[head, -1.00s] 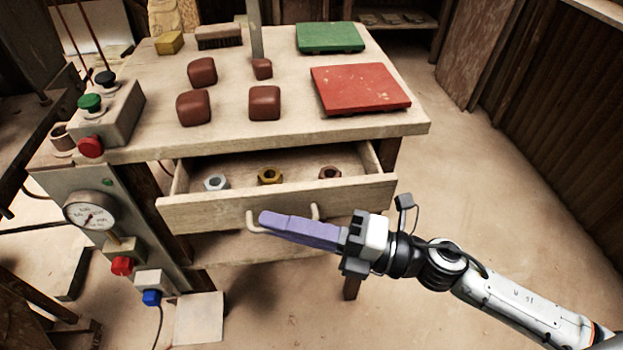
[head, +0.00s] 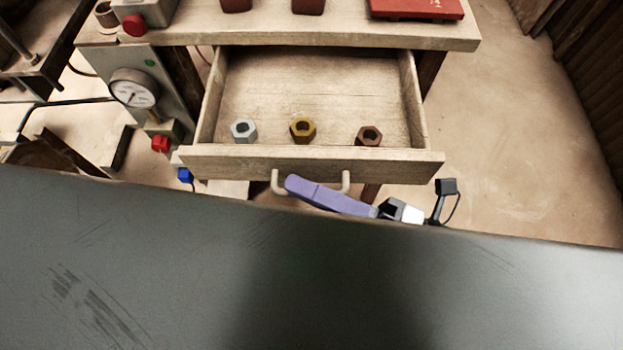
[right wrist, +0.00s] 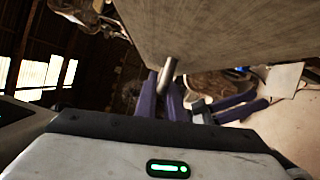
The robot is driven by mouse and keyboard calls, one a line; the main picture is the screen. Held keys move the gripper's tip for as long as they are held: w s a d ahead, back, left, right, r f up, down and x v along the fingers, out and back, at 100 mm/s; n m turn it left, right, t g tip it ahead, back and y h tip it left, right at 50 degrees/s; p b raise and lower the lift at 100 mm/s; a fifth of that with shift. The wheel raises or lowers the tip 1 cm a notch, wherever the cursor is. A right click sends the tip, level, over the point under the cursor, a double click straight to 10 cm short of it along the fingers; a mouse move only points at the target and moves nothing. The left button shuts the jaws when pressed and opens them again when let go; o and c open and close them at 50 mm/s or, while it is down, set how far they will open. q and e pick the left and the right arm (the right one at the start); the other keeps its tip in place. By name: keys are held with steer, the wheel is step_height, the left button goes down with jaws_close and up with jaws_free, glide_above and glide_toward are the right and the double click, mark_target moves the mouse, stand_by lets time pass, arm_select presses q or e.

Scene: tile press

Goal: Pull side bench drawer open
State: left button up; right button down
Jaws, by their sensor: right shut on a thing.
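The side bench drawer (head: 300,163) is pulled well out of the bench, and its pale wooden inside shows. Its looped handle (head: 345,182) is on the front face. My right gripper (head: 292,187) has purple fingers and is shut on the handle, at the front of the drawer. A large dark grey surface hides most of my right arm in the head view. My left gripper is not in view.
A grey nut (head: 243,131), a brass nut (head: 303,130) and a brown nut (head: 368,136) sit in the drawer near its front. A gauge (head: 135,90) and red and blue knobs stand left of it. Floor at right is clear.

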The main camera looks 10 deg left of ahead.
steer(key=c, duration=1.9)
jaws_free()
steer(key=shift+o, duration=0.2)
steer(key=shift+s+d+f, duration=0.1)
steer(key=shift+d+f, duration=0.05)
steer(key=shift+d, duration=0.35)
steer(key=b+v, duration=0.1)
steer(key=v, duration=0.8)
steer(key=shift+d, duration=0.15)
steer(key=shift+s, duration=0.1)
